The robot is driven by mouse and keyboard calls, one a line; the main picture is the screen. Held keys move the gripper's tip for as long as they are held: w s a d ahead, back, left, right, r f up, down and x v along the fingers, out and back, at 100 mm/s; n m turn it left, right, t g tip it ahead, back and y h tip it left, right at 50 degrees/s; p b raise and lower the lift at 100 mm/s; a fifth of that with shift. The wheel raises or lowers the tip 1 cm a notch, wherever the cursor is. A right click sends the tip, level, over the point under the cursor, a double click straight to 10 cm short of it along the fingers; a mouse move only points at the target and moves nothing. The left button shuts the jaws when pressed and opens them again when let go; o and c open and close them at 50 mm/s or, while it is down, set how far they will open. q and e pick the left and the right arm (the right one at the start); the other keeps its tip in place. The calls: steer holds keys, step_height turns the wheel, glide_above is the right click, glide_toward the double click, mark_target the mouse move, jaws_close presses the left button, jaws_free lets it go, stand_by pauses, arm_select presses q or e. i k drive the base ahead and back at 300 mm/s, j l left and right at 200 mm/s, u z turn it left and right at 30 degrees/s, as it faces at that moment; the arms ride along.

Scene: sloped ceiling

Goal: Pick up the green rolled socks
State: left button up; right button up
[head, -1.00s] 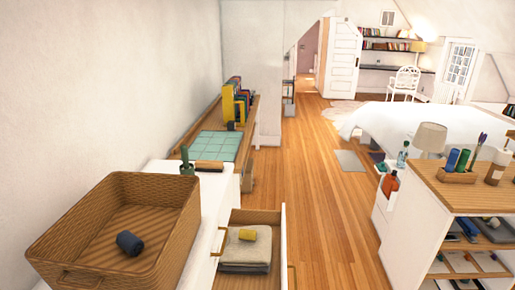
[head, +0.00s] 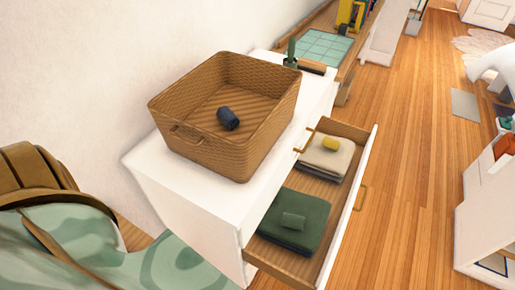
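The green rolled socks (head: 293,221) look like a small dark green roll lying on a folded dark green cloth (head: 313,207) in the near part of the open drawer (head: 347,130). The socks' colour is close to the cloth's, so their edges are faint. Neither of my grippers shows in the head view.
A wicker basket (head: 180,103) holding a dark blue roll (head: 228,118) stands on the white dresser (head: 157,189). A yellow roll (head: 330,144) lies on folded beige cloth (head: 324,158) farther back in the drawer. Wooden floor (head: 405,190) is clear right of the drawer.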

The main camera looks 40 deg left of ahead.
mark_target(291, 220)
steer(key=i+l, duration=0.15)
steer(key=l, duration=0.25)
steer(key=i+l, duration=0.15)
steer(key=l, duration=0.2)
steer(key=i+l, duration=0.1)
steer(key=l, duration=0.3)
steer(key=i+l, duration=0.15)
steer(key=l, duration=0.25)
steer(key=l+u, duration=0.1)
steer(key=u, duration=0.4)
steer(key=l+u, duration=0.15)
steer(key=u, duration=0.35)
steer(key=l+u, duration=0.15)
steer(key=u, duration=0.3)
steer(key=i, duration=0.05)
